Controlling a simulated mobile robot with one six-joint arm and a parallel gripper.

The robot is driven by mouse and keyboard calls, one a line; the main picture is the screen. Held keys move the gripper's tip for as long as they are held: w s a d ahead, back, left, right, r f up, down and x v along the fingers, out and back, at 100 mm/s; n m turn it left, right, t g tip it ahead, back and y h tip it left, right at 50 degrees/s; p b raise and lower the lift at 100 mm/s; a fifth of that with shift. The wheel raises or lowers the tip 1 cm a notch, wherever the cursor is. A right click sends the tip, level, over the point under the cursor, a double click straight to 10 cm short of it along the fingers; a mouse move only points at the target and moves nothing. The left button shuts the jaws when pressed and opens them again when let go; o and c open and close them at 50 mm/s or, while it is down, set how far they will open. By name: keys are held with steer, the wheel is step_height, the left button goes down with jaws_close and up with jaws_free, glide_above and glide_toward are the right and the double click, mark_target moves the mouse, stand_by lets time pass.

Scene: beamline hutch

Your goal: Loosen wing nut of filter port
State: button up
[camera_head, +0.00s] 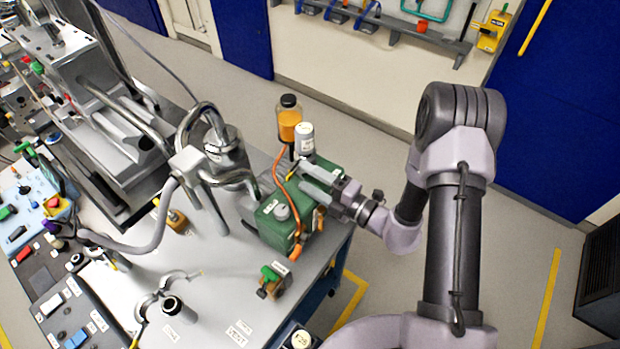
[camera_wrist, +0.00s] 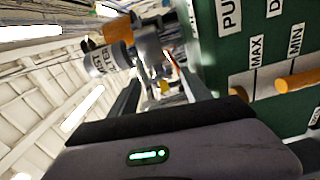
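The green pump (camera_head: 285,218) stands on the bench corner. A grey-white cylinder (camera_head: 304,138) stands at its far end; in the wrist view a cylinder (camera_wrist: 103,60) with a partly readable filter label is at upper left. A small yellow part (camera_head: 291,175), perhaps the wing nut, shows near my fingertips; a yellow spot (camera_wrist: 164,87) also shows between the fingers in the wrist view. My gripper (camera_head: 302,174) reaches in from the right over the pump, its two fingers apart. I cannot tell whether they touch the yellow part. The wing nut's shape is not clear.
An orange bottle (camera_head: 289,120) stands behind the pump, with an orange hose (camera_head: 279,165) close to my fingers. A metal vessel (camera_head: 226,155) is left of the pump. A green-handled valve (camera_head: 271,280) sits near the bench's front edge. Floor right of the bench is clear.

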steer(key=shift+d, duration=0.1)
steer(key=v, duration=1.7)
steer(key=shift+s+p, duration=0.2)
steer(key=shift+p, duration=0.15)
